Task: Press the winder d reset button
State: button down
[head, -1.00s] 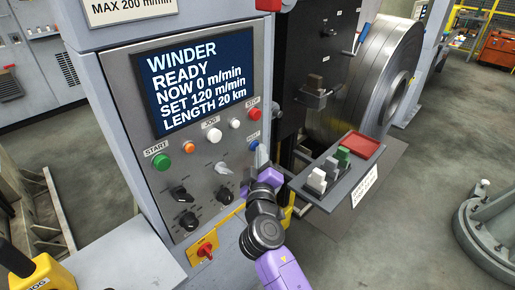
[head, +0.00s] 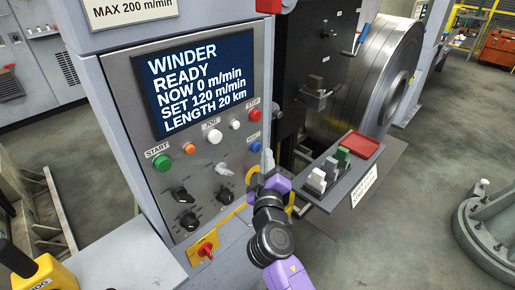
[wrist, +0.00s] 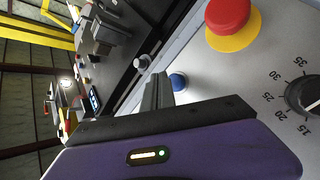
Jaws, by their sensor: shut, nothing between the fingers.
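The blue button (head: 255,147) is at the lower right of the winder's grey control panel (head: 150,190), below the red STOP button; the small label above it is hard to read. It also shows in the wrist view (wrist: 178,82), just right of the fingertips. My gripper (head: 268,158) is shut and empty, its fingers close to the blue button on its lower right. In the wrist view the shut fingers (wrist: 157,90) partly cover the button's left side. I cannot tell whether they touch it. The screen (head: 203,82) reads WINDER READY, NOW 0 m/min.
A red mushroom button (wrist: 228,14) on a yellow collar is close by, mostly hidden in the head view. The red STOP button (head: 254,115), white buttons and black knobs (head: 188,221) are near. A shelf with a red tray (head: 357,145) juts out at the right.

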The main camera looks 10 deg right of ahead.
jog(key=shift+s+d+p, duration=0.25)
jog(key=shift+s+d, duration=0.4)
jog(key=shift+s, duration=0.35)
jog(key=shift+s+d+p, duration=0.25)
jog(key=shift+s+d, duration=0.4)
jog(key=shift+s, duration=0.3)
jog(key=s+a+f+m+y, duration=0.1)
jog(key=s+y, duration=0.2)
jog(key=s, duration=0.5)
jog(key=s+a+f+y, duration=0.1)
jog(key=s+a+y, duration=0.15)
jog(key=s, duration=0.45)
jog(key=s+d+f+m+g, duration=0.1)
jog(key=s+d+m, duration=0.2)
jog(key=s, duration=1.3)
jog(key=s+d+f+m+g+h, duration=0.1)
jog(key=s+d+m+g, duration=0.1)
jog(key=s, duration=1.4)
jog(key=shift+d+m+g, duration=0.3)
jog(key=shift+d+m, duration=0.4)
jog(key=shift+d, duration=0.45)
jog(key=c, duration=2.2)
grip_release()
jog(key=shift+h, duration=0.25)
